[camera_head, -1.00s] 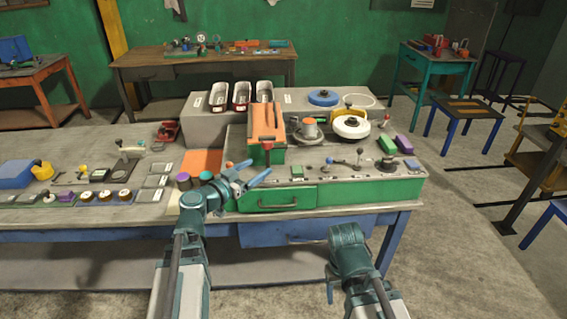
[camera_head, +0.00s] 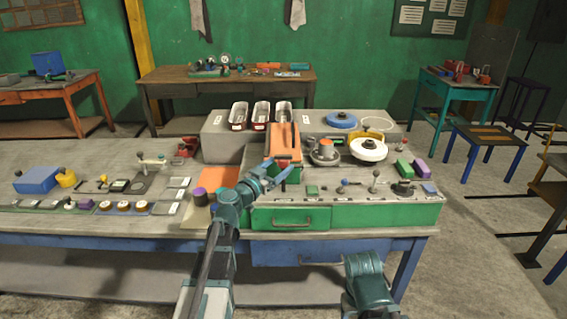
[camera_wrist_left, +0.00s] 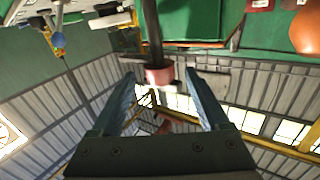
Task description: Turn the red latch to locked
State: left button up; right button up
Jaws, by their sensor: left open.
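The red latch (camera_head: 285,163) is on the front of the green box with the orange lid (camera_head: 283,138), and is partly hidden behind my left fingers. In the left wrist view, a dark bar with a red end (camera_wrist_left: 158,75) comes down from the top between the two fingers, apart from both. My left gripper (camera_head: 277,171) is open just in front of the box; its fingers also show in the left wrist view (camera_wrist_left: 160,90). My right arm is at the lower right, but its gripper is not visible.
The grey bench (camera_head: 110,226) carries a blue box (camera_head: 36,181) and small knobs at left. Three trays (camera_head: 262,112) stand behind.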

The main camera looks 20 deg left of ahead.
pick_arm(q)
jog(key=shift+x, duration=1.65)
jog(key=shift+c, duration=0.2)
grip_shut()
